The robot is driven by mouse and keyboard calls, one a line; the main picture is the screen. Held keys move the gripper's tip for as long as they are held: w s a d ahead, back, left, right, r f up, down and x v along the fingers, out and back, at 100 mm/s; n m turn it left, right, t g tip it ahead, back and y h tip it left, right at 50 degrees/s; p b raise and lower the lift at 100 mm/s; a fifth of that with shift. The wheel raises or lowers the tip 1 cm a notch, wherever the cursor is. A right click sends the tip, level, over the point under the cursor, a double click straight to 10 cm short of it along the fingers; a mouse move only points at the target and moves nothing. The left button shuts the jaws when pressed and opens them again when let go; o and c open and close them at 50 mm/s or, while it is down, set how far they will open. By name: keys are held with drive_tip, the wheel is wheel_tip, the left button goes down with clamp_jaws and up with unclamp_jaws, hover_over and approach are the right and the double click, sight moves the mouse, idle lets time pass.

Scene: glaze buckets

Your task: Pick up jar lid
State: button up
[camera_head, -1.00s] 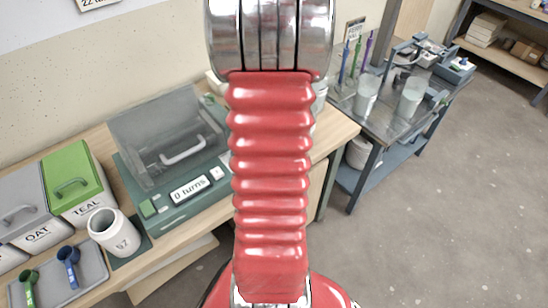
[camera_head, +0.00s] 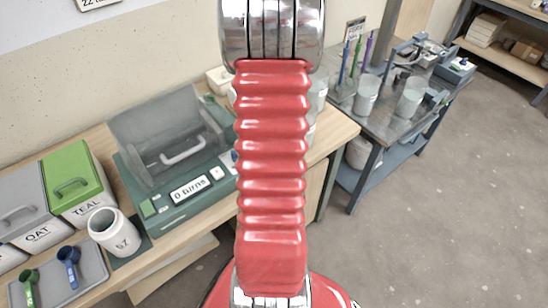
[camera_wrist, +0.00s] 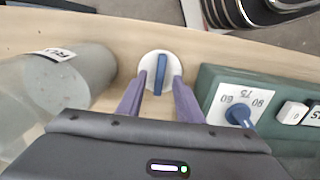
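The jar lid (camera_wrist: 149,62) is a white disc with an upright blue bar handle (camera_wrist: 161,71). It lies on the wooden bench in the wrist view. My gripper (camera_wrist: 159,79) is open, its two purple fingers apart, with the blue handle between them. The fingertips overlap the near part of the disc in the picture; I cannot tell whether they touch it. In the head view my red arm hides the gripper, and I cannot make out the lid there.
A green machine with a dial plate (camera_wrist: 228,100) is close on the right. The head view shows the lidded machine (camera_head: 185,190), a white cup (camera_head: 112,232) and a tray (camera_head: 85,283).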

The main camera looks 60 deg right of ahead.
drive_tip(key=shift+f, duration=0.55)
clamp_jaws()
idle(0.4)
